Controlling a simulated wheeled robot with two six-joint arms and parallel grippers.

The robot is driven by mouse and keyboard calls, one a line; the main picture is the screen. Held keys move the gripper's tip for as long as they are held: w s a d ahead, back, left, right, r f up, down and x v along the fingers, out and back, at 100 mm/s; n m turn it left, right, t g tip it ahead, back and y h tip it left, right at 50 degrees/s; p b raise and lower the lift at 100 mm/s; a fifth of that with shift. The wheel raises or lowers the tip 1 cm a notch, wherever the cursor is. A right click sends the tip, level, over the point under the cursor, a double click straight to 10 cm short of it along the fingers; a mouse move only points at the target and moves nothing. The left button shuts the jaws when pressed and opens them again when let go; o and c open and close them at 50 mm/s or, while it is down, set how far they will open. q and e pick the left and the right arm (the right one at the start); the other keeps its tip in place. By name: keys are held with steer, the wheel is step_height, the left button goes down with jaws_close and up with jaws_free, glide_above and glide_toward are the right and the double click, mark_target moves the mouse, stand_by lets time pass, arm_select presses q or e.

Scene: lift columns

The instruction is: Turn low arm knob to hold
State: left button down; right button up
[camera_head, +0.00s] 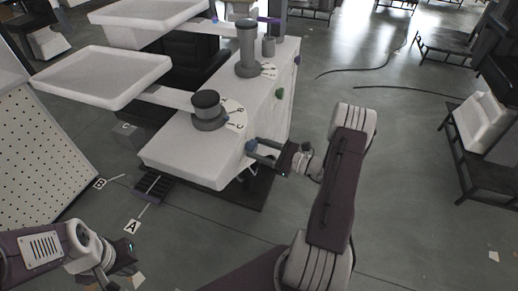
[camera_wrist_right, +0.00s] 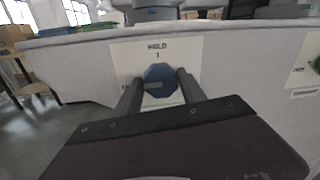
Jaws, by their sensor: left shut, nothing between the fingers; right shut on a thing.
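The blue eight-sided knob (camera_wrist_right: 160,76) sits on a white plate (camera_wrist_right: 190,52) marked "HOLD" and "1" on the side of the low white column base (camera_head: 190,150). A grey bar on the knob's face lies nearly level, towards its left side. My right gripper (camera_wrist_right: 159,88) has one finger on each side of the knob and is shut on it. In the head view the knob (camera_head: 250,146) shows at the fingertips. Lettering beside and below the knob is partly hidden by the fingers. My left gripper (camera_head: 129,248) is shut and empty at lower left, far from the knob.
A green knob (camera_head: 279,93) sits further along the same side. Dark round columns (camera_head: 207,106) with dial plates stand on top, and arms carry white trays (camera_head: 105,75). A perforated panel (camera_head: 40,150) is at left. Open floor (camera_head: 400,180) lies at right, with cables further back.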

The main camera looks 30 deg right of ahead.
steer(key=shift+r+m+p, duration=0.15)
steer(key=shift+m+p, duration=0.6)
steer(key=shift+p, duration=0.1)
steer(key=shift+r+m+p, duration=0.15)
steer(key=shift+m+p, duration=0.6)
steer(key=shift+p, duration=0.05)
steer(key=m+p, duration=0.2)
steer(key=shift+w+m, duration=0.1)
steer(key=shift+m, duration=0.2)
steer(key=m+p, duration=0.1)
steer(key=m, duration=0.1)
steer(key=shift+d+m+g+p, duration=0.15)
steer(key=shift+m+g+p, duration=0.15)
steer(key=shift+g+p, duration=0.1)
steer(key=m+p, duration=0.1)
steer(key=m, duration=0.3)
steer(key=shift+w+f+p, duration=0.1)
steer(key=shift+f+p, duration=0.05)
steer(key=shift+p, duration=0.25)
steer(key=shift+d+f+m+g+p, duration=0.1)
steer(key=shift+m+g+p, duration=0.15)
steer(key=shift+m, duration=0.95)
steer(key=shift+f+m+g+p, duration=0.1)
steer(key=shift+m+g+p, duration=0.1)
steer(key=shift+m, duration=1)
steer(key=o, duration=1.4)
steer(key=shift+c, duration=0.2)
steer(key=shift+y, duration=0.3)
